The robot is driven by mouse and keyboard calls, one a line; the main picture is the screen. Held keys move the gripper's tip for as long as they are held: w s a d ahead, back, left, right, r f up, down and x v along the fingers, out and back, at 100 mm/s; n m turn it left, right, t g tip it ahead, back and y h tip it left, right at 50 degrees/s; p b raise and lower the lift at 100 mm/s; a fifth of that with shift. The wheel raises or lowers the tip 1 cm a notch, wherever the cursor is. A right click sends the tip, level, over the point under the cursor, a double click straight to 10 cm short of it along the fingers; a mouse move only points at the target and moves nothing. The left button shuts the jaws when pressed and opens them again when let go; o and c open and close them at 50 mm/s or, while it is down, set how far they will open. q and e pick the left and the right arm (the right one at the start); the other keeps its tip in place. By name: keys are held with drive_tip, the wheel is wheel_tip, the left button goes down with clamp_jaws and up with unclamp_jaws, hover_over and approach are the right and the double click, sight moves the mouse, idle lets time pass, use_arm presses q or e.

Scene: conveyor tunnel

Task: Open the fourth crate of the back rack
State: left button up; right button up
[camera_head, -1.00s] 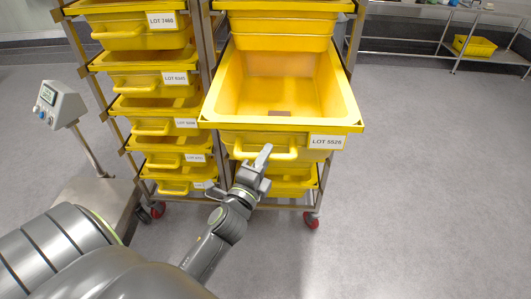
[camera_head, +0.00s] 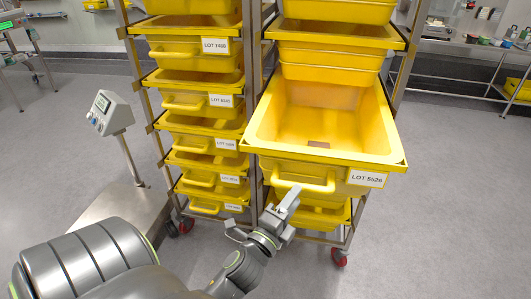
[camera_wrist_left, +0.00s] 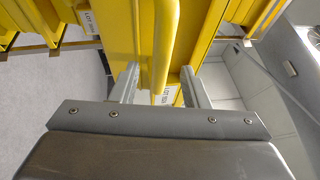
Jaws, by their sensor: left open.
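A yellow crate (camera_head: 325,154) labelled LOT 5526 is drawn out of the right-hand rack column, tilted towards me. I see into it; it looks empty but for a small brown patch on its floor. Its front handle (camera_head: 305,184) is a yellow bar below the rim. My left gripper (camera_head: 284,204) is open just below and beside this handle. In the left wrist view the handle bar (camera_wrist_left: 164,45) runs between the two open fingers (camera_wrist_left: 160,84); I cannot tell whether they touch it. My right gripper is not in view.
Shut yellow crates fill the left rack column (camera_head: 200,103), and others sit above and below the drawn crate. A scale post with a display (camera_head: 109,113) stands at left. A steel bench (camera_head: 470,45) is at back right. Floor at right is clear.

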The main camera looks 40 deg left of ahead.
use_arm(q)
drive_tip(key=b+v, duration=0.3)
drive_tip(key=v, duration=0.9)
drive_tip(key=shift+s, duration=0.4)
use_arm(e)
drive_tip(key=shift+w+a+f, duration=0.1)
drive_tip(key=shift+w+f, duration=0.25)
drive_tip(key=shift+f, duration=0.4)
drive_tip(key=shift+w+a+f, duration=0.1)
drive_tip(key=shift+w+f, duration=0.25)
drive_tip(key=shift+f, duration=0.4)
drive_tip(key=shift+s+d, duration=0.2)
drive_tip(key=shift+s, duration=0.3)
